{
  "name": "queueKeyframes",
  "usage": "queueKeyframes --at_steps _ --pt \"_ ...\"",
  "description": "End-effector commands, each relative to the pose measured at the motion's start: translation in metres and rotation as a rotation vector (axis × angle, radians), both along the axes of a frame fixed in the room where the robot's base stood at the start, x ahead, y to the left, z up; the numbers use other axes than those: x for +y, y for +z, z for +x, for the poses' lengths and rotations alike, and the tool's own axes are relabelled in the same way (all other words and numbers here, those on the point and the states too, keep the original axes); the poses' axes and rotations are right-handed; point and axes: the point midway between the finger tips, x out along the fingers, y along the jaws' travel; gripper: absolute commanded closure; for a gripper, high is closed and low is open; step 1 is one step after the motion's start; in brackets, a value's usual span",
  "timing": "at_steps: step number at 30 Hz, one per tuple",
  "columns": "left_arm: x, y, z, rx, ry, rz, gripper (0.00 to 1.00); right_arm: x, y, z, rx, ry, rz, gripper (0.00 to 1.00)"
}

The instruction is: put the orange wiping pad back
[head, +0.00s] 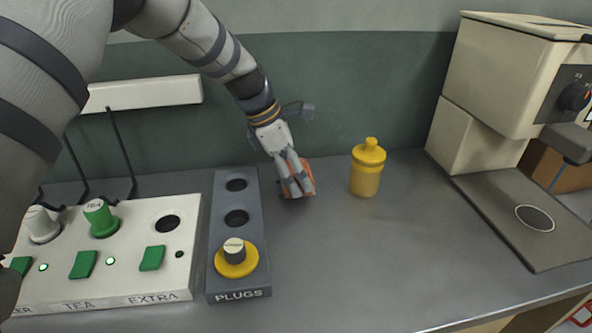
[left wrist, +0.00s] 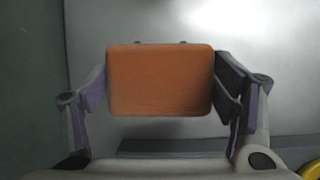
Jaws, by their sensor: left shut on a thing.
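The orange wiping pad (head: 298,186) is between the fingers of my left gripper (head: 297,180), low at the grey counter behind the right side of the plug rack. In the left wrist view the pad (left wrist: 160,80) shows as a flat orange block, with a finger on each side of it. My left gripper is shut on the pad. Whether the pad touches the counter is hard to tell. My right gripper is not in view.
A yellow bottle (head: 368,168) stands just right of the gripper. The dark plugs rack (head: 216,225) and the white switch panel (head: 130,275) are to the left. A cream machine (head: 500,85) stands at the right. The counter's front middle (head: 370,260) is clear.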

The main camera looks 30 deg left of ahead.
Motion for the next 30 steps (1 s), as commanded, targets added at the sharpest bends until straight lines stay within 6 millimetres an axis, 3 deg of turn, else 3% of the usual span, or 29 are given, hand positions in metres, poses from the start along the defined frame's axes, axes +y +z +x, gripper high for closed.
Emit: queueKeyframes --at_steps 4,5,7,19,30 --pt "0.000 -0.005 0.000 0.002 0.000 -0.001 0.48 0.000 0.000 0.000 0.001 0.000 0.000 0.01" --pt "0.000 -0.005 0.000 0.001 0.000 0.000 0.17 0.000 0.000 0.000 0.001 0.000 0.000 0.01" --pt "0.000 -0.004 0.000 0.001 0.000 0.000 0.01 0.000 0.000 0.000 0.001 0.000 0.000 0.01" --pt "0.000 0.002 0.000 -0.002 -0.001 0.000 0.01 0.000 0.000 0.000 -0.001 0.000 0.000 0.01" --pt "0.029 0.091 -0.022 -0.008 0.001 0.001 0.01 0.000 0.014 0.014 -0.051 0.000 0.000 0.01"
